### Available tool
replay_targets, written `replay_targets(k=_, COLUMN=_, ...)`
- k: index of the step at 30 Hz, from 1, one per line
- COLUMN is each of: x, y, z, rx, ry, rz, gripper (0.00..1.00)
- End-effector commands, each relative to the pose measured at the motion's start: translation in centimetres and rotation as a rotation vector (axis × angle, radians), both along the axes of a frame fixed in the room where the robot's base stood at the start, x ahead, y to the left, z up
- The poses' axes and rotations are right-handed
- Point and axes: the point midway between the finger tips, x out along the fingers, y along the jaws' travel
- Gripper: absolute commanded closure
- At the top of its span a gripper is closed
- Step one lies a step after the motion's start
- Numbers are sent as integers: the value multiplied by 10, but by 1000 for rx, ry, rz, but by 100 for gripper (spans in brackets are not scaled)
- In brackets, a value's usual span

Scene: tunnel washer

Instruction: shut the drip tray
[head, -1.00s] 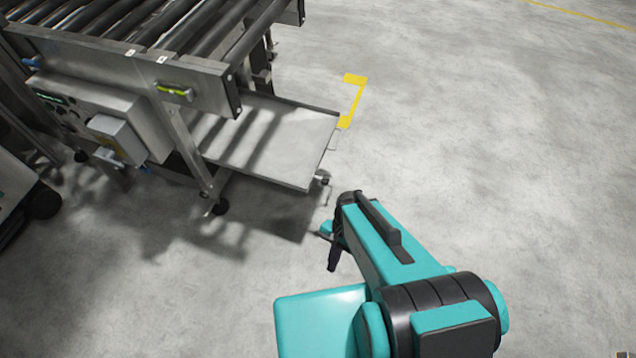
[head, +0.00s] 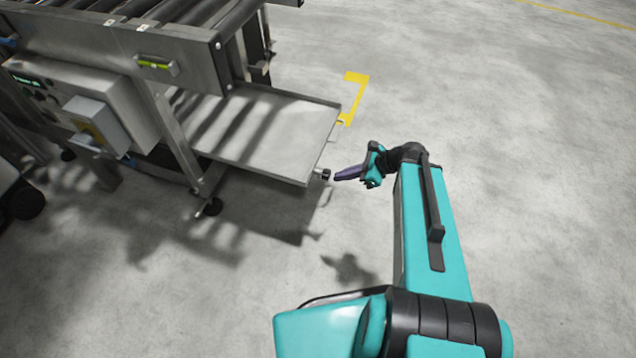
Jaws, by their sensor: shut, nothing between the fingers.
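The drip tray (head: 262,135) is a flat grey metal pan, pulled out to the right from under the roller conveyor frame. Its right end stands well clear of the frame. My gripper (head: 338,177) is shut and empty. I cannot tell whether the fingertips touch the knob.
The roller conveyor (head: 170,50) stands over the tray, with a leg (head: 180,135) beside the tray's left part. A grey control box (head: 95,125) hangs on its near side. A yellow floor mark (head: 356,90) lies beyond the tray. The floor to the right is clear.

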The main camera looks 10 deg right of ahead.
Motion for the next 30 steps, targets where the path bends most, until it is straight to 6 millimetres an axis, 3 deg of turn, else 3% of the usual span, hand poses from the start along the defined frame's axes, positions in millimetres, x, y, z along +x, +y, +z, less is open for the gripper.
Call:
replay_targets(k=3, x=6, y=-22, z=-5, rx=-10, ry=-20, rz=-34, gripper=100)
replay_targets(k=8, x=6, y=-32, z=-7, rx=-13, ry=-24, rz=-51, gripper=100)
replay_targets(k=20, x=6, y=-30, z=-7, rx=-13, ry=-23, rz=-49, gripper=100)
replay_targets(k=30, x=12, y=-20, z=-21, rx=-13, ry=-23, rz=-47, gripper=100)
